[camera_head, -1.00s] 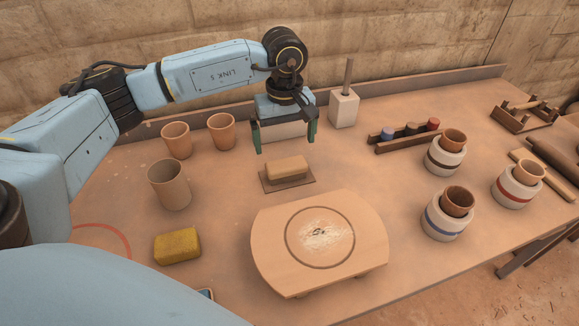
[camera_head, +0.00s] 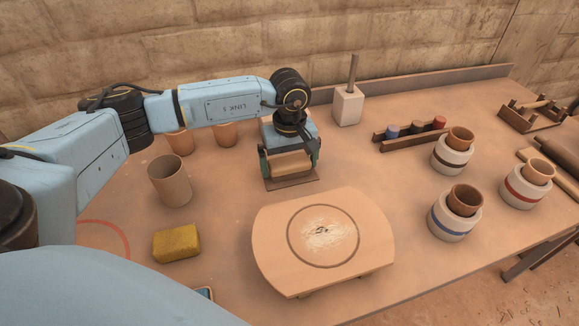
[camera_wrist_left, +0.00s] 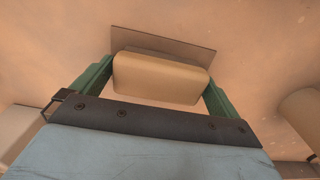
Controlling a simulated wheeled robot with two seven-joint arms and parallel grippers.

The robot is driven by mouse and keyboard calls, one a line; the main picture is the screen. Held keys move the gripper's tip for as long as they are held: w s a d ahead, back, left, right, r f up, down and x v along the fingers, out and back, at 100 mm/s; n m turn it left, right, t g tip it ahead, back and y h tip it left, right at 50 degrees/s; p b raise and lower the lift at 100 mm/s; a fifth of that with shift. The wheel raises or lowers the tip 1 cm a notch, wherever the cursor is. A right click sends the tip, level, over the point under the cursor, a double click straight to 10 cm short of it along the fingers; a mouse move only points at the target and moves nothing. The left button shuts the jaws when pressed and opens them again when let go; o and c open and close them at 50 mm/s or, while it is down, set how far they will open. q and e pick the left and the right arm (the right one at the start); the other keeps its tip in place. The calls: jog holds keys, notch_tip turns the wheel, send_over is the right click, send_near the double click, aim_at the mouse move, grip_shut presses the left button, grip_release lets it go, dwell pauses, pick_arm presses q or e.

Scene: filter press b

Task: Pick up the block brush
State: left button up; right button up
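The block brush (camera_head: 291,163) is a tan, rounded block lying on a thin brown mat (camera_head: 292,182) behind the round-topped board. It also shows in the left wrist view (camera_wrist_left: 160,78), lying crosswise between the fingertips. My left gripper (camera_head: 291,164) is lowered over it, with one green finger at each end of the block. In the left wrist view the fingertips (camera_wrist_left: 160,80) are spread and very close to the block's ends; I see no clear grip on it. The gripper body hides part of the block's top in the head view. My right gripper is not in view.
The board (camera_head: 323,230) stands in front. Clay cups, one of them a tall beaker (camera_head: 170,181), stand to the left behind a yellow sponge-like block (camera_head: 176,243). A white holder (camera_head: 347,106) stands behind. A rack (camera_head: 410,137) and banded pots (camera_head: 454,221) are at right.

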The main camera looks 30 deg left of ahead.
aim_at(289, 160)
pick_arm(q)
jog(key=c, duration=0.7)
jog(key=shift+r, duration=0.2)
notch_tip(289, 160, up, 10)
jog(key=shift+f+p, duration=0.15)
jog(key=shift+p, duration=0.75)
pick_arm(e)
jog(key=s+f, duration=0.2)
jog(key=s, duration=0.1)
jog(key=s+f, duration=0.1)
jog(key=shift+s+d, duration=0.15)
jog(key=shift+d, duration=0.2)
